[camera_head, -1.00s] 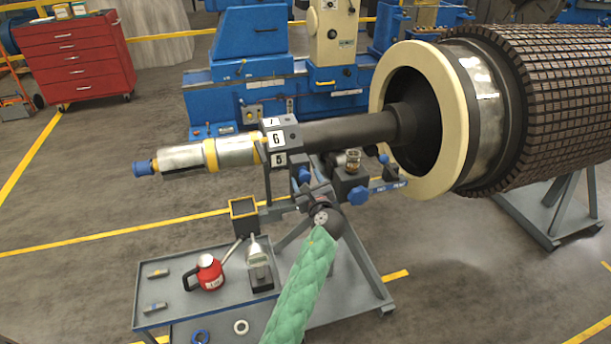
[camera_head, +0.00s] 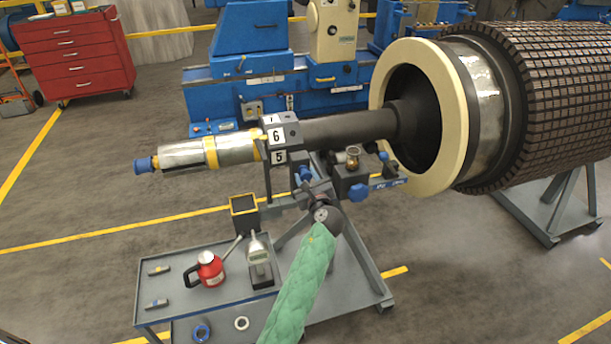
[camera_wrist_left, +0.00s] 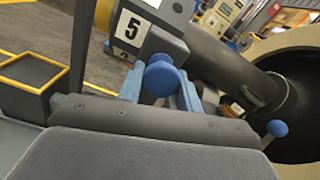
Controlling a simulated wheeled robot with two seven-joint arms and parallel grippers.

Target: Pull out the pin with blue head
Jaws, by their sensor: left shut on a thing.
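A pin with a round blue head (camera_wrist_left: 160,78) is at the block marked 5 on the stand. My left gripper (camera_wrist_left: 161,90) is shut on it, with a blue finger on each side of the head. In the head view the blue head (camera_head: 305,173) shows small beside the block, and my left gripper (camera_head: 313,190) reaches it from below. The pin's shank is hidden behind the head and fingers. My right gripper is not in view.
The stand's numbered block (camera_head: 279,136) holds the rotor shaft (camera_head: 350,128). Other blue knobs (camera_head: 358,194) are close to the right.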

